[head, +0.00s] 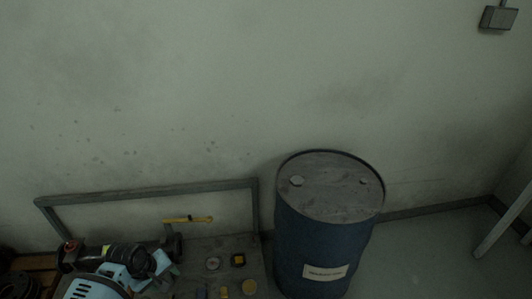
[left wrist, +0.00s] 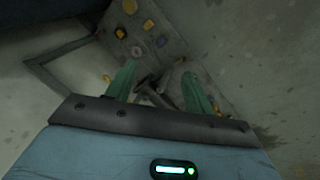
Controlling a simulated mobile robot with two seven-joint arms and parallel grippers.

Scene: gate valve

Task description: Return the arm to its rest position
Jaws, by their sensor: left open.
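My left arm comes in at the lower left of the head view, light blue and black. Its gripper (head: 165,264) is over the left part of a grey worktop (head: 228,262), partly hidden by my own arm. In the left wrist view the two green fingers (left wrist: 160,88) stand apart, with no object gripped between them. Dark tool-like shapes (left wrist: 152,82) show beyond the fingertips; I cannot tell what they are. My right gripper is not in view.
A blue drum (head: 322,245) with a white label stands right of the worktop. A yellow-handled tool (head: 188,219) is near the worktop's back, before a grey frame (head: 150,188). Open floor (head: 425,255) is right of the drum.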

